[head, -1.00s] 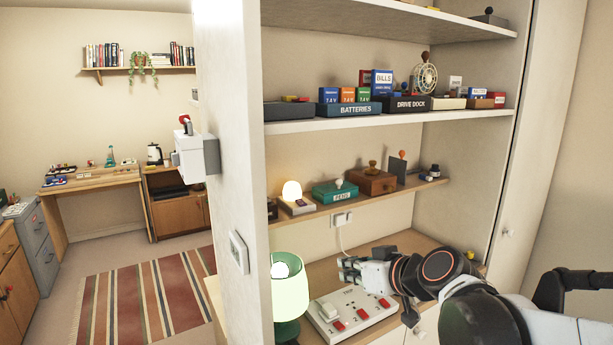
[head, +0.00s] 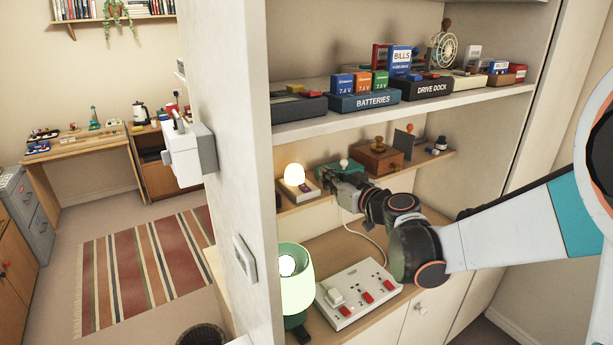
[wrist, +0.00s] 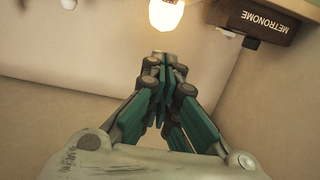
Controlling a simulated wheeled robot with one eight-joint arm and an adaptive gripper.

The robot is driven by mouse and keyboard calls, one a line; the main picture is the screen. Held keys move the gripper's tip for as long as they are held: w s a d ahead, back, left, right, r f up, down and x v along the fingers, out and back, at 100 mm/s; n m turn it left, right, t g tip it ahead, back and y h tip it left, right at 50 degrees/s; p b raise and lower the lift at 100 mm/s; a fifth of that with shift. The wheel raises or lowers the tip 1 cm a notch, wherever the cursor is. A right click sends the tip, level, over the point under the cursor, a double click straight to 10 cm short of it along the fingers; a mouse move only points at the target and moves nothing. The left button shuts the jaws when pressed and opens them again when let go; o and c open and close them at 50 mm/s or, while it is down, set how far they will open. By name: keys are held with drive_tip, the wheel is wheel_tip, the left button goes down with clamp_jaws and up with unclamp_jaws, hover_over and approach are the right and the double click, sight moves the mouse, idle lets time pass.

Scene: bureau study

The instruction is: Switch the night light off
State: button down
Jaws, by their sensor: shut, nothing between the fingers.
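The night light (head: 294,175), a small glowing dome on a pale block-shaped base, stands on the narrow middle shelf and is lit. In the wrist view its glowing dome (wrist: 166,14) shows at the top edge, cut off by the frame. My gripper (head: 326,177) is shut and empty, just right of the night light at about shelf height, with a visible gap to the dome. In the wrist view my gripper (wrist: 164,62) points up toward the dome, its fingers together. I cannot make out a switch on the base.
A green pens box (head: 340,168) is partly hidden behind my gripper, with a wooden box (head: 378,160) to its right. A green lamp (head: 296,285) and a white power strip (head: 357,292) stand below. A metronome box (wrist: 257,20) shows in the wrist view. The upper shelf (head: 330,122) overhangs.

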hover_over(307, 190)
drive_tip(key=shift+f, duration=0.65)
wheel_tip(307, 190, down, 3)
drive_tip(key=shift+w+r+b, duration=0.1)
drive_tip(key=shift+r+b, duration=0.1)
drive_tip(key=shift+b, duration=0.1)
drive_tip(key=shift+f, duration=0.65)
drive_tip(key=shift+a+f, duration=0.1)
drive_tip(key=shift+f, duration=0.05)
